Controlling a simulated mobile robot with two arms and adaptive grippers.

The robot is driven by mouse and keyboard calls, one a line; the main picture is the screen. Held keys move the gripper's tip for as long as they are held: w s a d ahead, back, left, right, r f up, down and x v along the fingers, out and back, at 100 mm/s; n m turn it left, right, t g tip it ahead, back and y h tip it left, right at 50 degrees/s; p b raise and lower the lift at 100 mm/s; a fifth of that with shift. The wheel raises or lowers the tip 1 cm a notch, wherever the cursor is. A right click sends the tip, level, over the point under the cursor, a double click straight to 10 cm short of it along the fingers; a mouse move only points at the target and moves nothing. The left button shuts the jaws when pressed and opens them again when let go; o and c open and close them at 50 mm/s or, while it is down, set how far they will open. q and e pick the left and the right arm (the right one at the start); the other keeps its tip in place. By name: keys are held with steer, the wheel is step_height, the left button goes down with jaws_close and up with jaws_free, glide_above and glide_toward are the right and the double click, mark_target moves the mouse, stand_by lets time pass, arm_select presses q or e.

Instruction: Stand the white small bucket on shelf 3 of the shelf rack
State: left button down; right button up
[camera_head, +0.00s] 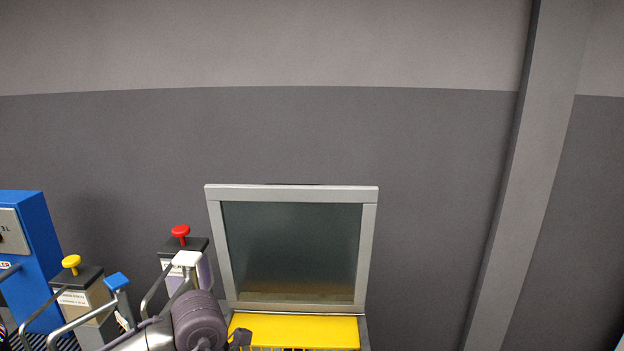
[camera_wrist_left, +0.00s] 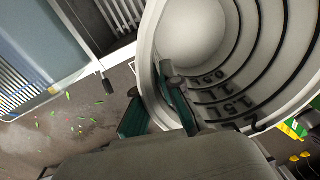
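The white small bucket (camera_wrist_left: 215,75) fills the upper right of the left wrist view. I look into its open mouth and see dark ring lines and volume marks on its inner wall. My left gripper (camera_wrist_left: 158,110) has one teal finger outside the bucket wall and one inside, closed on the wall near the rim. In the head view only my left arm shows at the bottom; the bucket is not visible there. My right gripper is in neither view. I cannot make out the shelf rack or shelf 3 in these frames.
A grey-framed glass panel (camera_head: 291,250) stands behind a yellow surface (camera_head: 300,330). Dispensers with a yellow knob (camera_head: 71,261) and a red knob (camera_head: 180,231) stand left, beside a blue box (camera_head: 35,250). Green leaf bits lie on the floor (camera_wrist_left: 75,125).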

arm_select(q)
steer(key=s+a+f+m+y+b, duration=0.1)
steer(key=s+a+m+b, duration=0.1)
steer(key=m, duration=1.5)
steer(key=s+a+f+m+y+b, duration=0.1)
steer(key=s+a+m+b, duration=0.2)
steer(key=m, duration=1.4)
steer(key=shift+s+a, duration=0.2)
steer(key=shift+s, duration=0.7)
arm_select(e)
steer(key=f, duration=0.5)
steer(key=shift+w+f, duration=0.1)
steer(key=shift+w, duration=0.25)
